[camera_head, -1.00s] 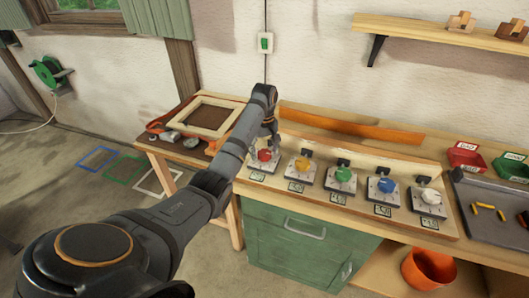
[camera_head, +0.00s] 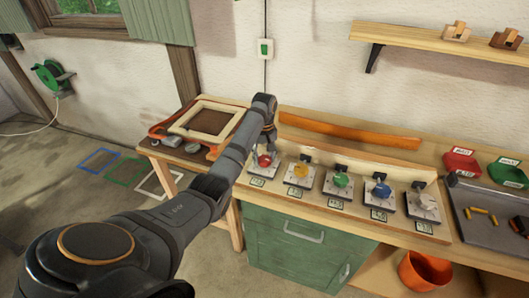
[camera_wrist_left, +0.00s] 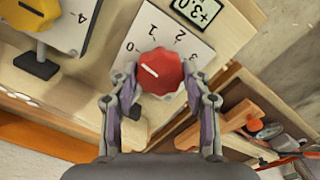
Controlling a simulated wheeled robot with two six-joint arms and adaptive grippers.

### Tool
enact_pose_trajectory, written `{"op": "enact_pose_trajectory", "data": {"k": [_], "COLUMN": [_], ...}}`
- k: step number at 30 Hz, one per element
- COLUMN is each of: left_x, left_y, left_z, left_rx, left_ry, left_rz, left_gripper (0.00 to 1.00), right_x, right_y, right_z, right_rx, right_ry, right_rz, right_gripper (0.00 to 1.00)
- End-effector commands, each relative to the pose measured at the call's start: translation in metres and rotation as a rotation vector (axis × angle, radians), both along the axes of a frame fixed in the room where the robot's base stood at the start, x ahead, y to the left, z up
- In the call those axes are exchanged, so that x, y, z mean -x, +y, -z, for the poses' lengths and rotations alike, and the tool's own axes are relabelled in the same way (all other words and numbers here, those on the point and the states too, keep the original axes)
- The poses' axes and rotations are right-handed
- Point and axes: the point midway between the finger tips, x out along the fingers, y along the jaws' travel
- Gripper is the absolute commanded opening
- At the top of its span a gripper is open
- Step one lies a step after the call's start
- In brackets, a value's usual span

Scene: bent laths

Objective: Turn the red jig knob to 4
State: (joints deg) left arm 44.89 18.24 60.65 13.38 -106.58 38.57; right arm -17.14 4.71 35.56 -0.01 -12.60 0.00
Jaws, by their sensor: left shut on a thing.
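The red jig knob (camera_head: 264,161) is at the left end of a row of coloured knobs on the bench. In the left wrist view the red knob (camera_wrist_left: 163,70) sits on a white dial plate (camera_wrist_left: 150,22) with 0, 1, 2 and 3 readable. Its white mark points to the left, near the 0 side. A small display (camera_wrist_left: 197,10) beside the plate seems to read +3.0. My left gripper (camera_head: 268,140) has its fingers on both sides of the red knob and is shut on it; they also show in the wrist view (camera_wrist_left: 162,88). My right gripper is not in view.
Yellow (camera_head: 301,171), green (camera_head: 342,180), blue (camera_head: 381,190) and white (camera_head: 425,202) knobs stand close to the right. An orange bent lath (camera_head: 350,133) lies behind them. A wooden frame (camera_head: 207,120) lies on the left table, and red and green trays sit far right.

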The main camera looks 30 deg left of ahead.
Motion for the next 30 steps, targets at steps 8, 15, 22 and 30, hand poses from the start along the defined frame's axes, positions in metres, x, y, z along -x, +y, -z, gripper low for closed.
{"op": "enact_pose_trajectory", "data": {"k": [8,15,22,30], "left_x": [0.001,0.001,0.0,0.0], "left_y": [0.0,0.0,0.0,0.0], "left_z": [-0.007,-0.005,-0.004,-0.003], "left_rx": [0.0,0.001,0.001,0.0], "left_ry": [0.003,0.003,0.002,0.001], "left_rz": [0.253,0.481,0.7,0.956], "left_gripper": [0.16,0.16,0.16,0.16], "right_x": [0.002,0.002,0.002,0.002], "right_y": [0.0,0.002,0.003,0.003], "right_z": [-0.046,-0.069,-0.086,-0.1], "right_rx": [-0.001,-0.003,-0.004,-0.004], "right_ry": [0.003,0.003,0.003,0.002], "right_rz": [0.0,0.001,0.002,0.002], "right_gripper": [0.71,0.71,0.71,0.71]}}
